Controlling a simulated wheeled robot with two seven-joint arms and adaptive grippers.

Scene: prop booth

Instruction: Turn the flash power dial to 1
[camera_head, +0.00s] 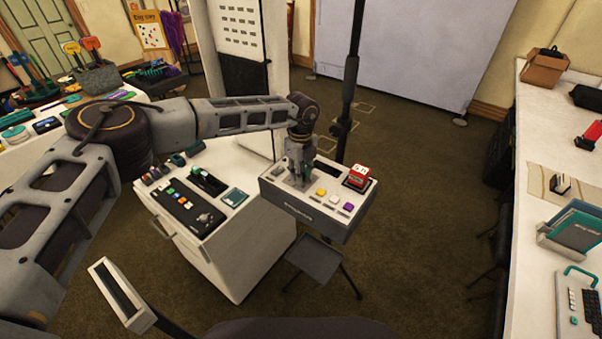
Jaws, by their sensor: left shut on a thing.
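A grey control box (305,211) stands on a stand in the middle of the view, with a light top panel. My left gripper (299,180) points down onto the left part of that panel, with its fingers shut on what seems to be the flash power dial. The fingers hide the dial, so its pointer and its number marks cannot be read. Yellow (321,192), white (334,199) and purple (348,206) buttons sit to the right of the gripper. A red block-like part (358,174) stands at the panel's right end. My right gripper is not in view.
A white cabinet (250,245) with a black button panel (185,207) stands close on the left. A dark pole (349,90) rises behind the box. A long white table (535,145) with several items runs along the right. Carpet between is mostly clear.

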